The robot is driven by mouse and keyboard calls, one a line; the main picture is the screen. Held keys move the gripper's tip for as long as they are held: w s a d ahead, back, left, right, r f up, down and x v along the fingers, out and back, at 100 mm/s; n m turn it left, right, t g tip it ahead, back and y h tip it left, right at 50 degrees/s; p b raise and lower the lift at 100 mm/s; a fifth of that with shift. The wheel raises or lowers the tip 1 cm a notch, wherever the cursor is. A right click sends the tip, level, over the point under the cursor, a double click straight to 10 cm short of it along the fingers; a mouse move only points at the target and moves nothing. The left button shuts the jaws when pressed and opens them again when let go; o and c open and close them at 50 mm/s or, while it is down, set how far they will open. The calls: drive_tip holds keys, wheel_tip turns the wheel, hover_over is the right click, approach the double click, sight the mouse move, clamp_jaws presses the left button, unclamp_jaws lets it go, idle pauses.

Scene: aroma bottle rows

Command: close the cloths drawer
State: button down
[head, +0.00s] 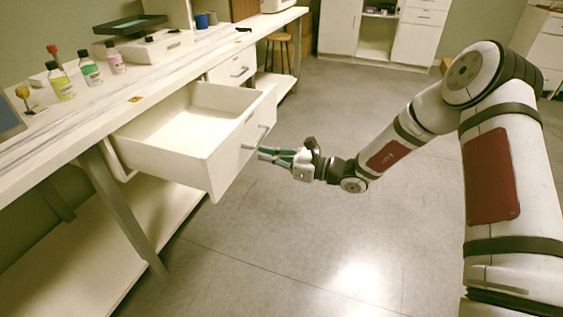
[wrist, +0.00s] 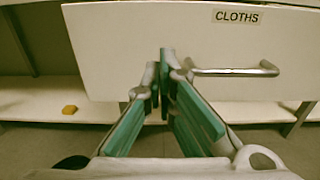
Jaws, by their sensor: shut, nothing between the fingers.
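The cloths drawer (head: 170,154) is white and stands pulled out from under the bench in the head view. Its inside looks empty as far as it shows. In the wrist view its front (wrist: 140,40) carries a CLOTHS label and a metal bar handle (wrist: 235,72). My gripper (head: 262,154) is in front of the drawer front, near the handle in the head view. In the wrist view my gripper (wrist: 163,75) has its green-padded fingertips together, just left of the handle. It holds nothing. I cannot tell whether the fingertips touch the front.
The bench top (head: 130,95) holds several small bottles and a dark tray (head: 130,25). A second drawer (head: 233,68) farther along is shut. A lower shelf (head: 140,225) and metal legs stand under the bench. A small orange thing (wrist: 70,109) lies on the shelf. Floor to the right is clear.

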sight(234, 148)
drive_tip(key=b+x, duration=0.2)
drive_tip(key=x, duration=0.5)
drive_tip(key=shift+s, duration=0.1)
